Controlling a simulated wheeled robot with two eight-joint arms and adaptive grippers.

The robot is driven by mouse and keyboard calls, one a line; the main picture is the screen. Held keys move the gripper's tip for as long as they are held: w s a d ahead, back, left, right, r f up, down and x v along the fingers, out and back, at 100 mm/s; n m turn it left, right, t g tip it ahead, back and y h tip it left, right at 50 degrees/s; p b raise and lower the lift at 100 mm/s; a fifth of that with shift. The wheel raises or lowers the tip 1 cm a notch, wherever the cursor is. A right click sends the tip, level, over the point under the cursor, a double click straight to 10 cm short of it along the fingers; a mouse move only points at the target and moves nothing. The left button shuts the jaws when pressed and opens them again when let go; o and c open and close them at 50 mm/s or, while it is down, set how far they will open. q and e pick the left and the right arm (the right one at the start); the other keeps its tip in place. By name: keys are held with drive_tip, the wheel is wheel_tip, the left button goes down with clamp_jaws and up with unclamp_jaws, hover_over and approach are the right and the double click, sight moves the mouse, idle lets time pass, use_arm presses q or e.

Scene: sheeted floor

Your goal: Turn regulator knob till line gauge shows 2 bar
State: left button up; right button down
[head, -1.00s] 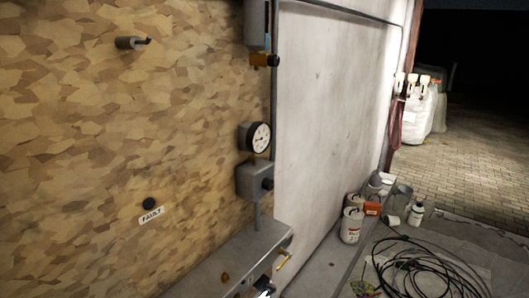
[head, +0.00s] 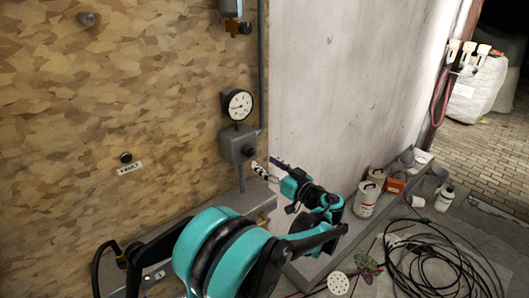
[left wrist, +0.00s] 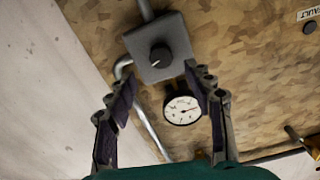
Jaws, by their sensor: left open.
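The line gauge (head: 238,104), a round white dial with a black rim, sits on the wall above the grey regulator box (head: 231,141). Its needle is too small to read surely. The dark round regulator knob (head: 248,150) is on the box's front. My left gripper (head: 266,166) is open and empty, just in front of the knob and apart from it. In the left wrist view, the knob (left wrist: 161,55) on its box lies beyond the open fingers (left wrist: 161,82). The gauge (left wrist: 182,109) shows between them, upside down. My right gripper is not in view.
A grey ledge (head: 251,196) runs below the regulator. A pipe (head: 262,80) rises beside the box. A FAULT label (head: 130,167) and black button (head: 126,157) are at left. Cans (head: 366,198) and coiled black cable (head: 428,262) lie on the floor at right.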

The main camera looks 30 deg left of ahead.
sight(250, 153)
use_arm(q)
drive_tip(key=b+x, duration=0.1)
drive_tip(key=x, duration=0.7)
drive_tip(key=shift+r, duration=0.1)
drive_tip(key=shift+s, duration=0.1)
drive_tip(key=c, duration=1.2)
